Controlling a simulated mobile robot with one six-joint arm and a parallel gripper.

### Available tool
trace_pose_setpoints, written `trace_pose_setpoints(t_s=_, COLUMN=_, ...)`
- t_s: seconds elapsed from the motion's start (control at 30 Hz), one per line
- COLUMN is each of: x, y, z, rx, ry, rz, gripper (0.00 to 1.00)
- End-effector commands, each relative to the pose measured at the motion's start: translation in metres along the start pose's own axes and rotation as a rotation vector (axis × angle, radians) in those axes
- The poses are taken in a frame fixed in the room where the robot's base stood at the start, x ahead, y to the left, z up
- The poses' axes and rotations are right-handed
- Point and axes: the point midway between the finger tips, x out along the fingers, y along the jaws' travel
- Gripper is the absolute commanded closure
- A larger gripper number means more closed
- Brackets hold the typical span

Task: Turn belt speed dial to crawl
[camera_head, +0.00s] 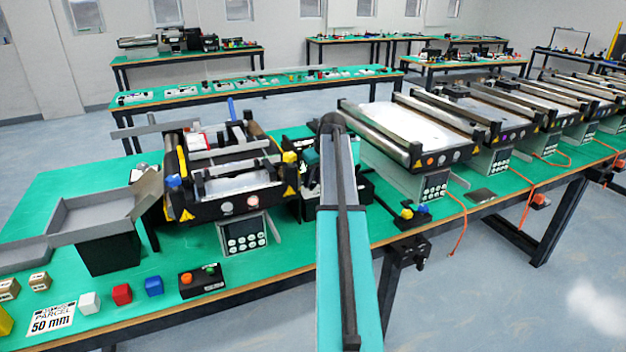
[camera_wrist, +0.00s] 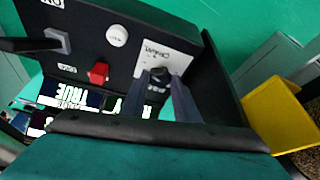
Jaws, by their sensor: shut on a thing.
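The belt speed dial (camera_wrist: 157,88) is a small dark knob on a black control box (camera_wrist: 115,28) in the wrist view. A white label (camera_wrist: 168,55) behind it carries text that seems to read CRAWL. My gripper (camera_wrist: 160,80) is shut on the dial, with one dark finger on each side of it. The fingers hide part of the knob and label, so I cannot tell which way its pointer faces. In the head view my arm (camera_head: 345,215) reaches over the table beside the near conveyor (camera_head: 240,205), and its gripper end is hidden.
The box also carries a white round button (camera_wrist: 117,35), a red switch (camera_wrist: 98,73) and a black lever (camera_wrist: 25,45). A yellow part (camera_wrist: 275,115) stands close on the right. A grey tray (camera_head: 95,215) and small cubes lie on the green table's left side.

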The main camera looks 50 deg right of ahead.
Motion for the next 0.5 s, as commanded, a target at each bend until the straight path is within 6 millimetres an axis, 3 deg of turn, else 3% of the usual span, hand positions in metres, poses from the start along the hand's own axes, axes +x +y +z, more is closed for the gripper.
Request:
trace_pose_setpoints(t_s=0.07, x=-0.0004, y=-0.0003, z=-0.0011, rx=-0.001, ry=0.002, rz=-0.001, gripper=0.94)
trace_pose_setpoints(t_s=0.1, x=-0.0004, y=-0.0003, z=-0.0011, rx=-0.001, ry=0.002, rz=-0.001, gripper=0.67)
trace_pose_setpoints(t_s=0.2, x=-0.0004, y=-0.0001, z=-0.0008, rx=-0.001, ry=0.002, rz=-0.001, gripper=0.53)
trace_pose_setpoints(t_s=0.5, x=-0.0006, y=0.0004, z=0.0000, rx=-0.001, ry=0.001, rz=0.000, gripper=0.53)
